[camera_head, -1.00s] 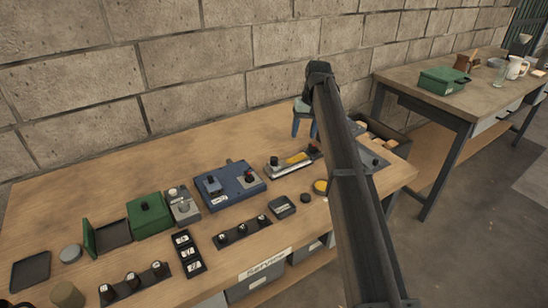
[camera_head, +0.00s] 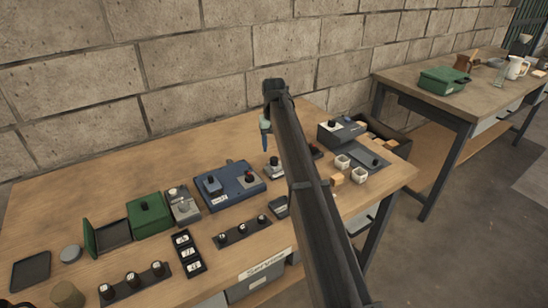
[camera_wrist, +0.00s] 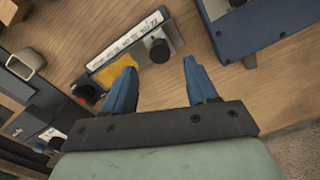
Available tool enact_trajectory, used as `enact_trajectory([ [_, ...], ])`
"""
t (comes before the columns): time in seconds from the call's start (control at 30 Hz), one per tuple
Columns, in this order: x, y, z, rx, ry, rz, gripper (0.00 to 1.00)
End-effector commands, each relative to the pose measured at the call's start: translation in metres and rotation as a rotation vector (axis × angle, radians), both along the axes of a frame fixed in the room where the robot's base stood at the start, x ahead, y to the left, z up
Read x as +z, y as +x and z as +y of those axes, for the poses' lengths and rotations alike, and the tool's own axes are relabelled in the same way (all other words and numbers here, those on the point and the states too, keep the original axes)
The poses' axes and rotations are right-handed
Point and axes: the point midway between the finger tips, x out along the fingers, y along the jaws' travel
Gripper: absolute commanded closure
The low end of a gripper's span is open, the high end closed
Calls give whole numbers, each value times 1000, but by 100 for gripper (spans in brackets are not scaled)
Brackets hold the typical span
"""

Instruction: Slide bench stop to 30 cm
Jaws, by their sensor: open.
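The bench stop is a low rail with a white number scale (camera_wrist: 125,41) and a yellow strip (camera_wrist: 117,74), best seen in the wrist view. A black knob (camera_wrist: 159,50) stands on a grey plate at its upper-right end. In the head view the knob end (camera_head: 273,168) shows just left of my arm, which hides most of the rail. My gripper (camera_wrist: 161,66) is open and empty, with its blue fingers apart. The knob appears between and just beyond the fingertips in the wrist view; I see no contact. In the head view my gripper (camera_head: 266,146) hangs above the bench behind the stop.
A blue box (camera_head: 230,186) with knobs sits left of the stop. A grey box (camera_head: 340,131), two small white cups (camera_head: 360,174) and a dark tray (camera_head: 375,159) lie right of my arm. A green box (camera_head: 148,214) stands further left. The back left bench is clear.

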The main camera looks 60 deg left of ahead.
Motion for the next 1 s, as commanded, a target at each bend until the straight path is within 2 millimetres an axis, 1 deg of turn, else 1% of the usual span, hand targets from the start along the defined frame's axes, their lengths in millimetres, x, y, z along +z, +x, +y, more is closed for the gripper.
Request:
enact_trajectory([
  [0.03,-9,0,-1,0,-2,1,43],
  [0.2,-34,0,-1,0,-1,0,43],
  [0.4,-52,0,0,0,0,0,43],
  [0.57,-57,0,0,0,0,0,43],
  [0.83,-57,0,0,0,0,0,44],
  [1.0,-57,0,0,0,0,0,60],
])
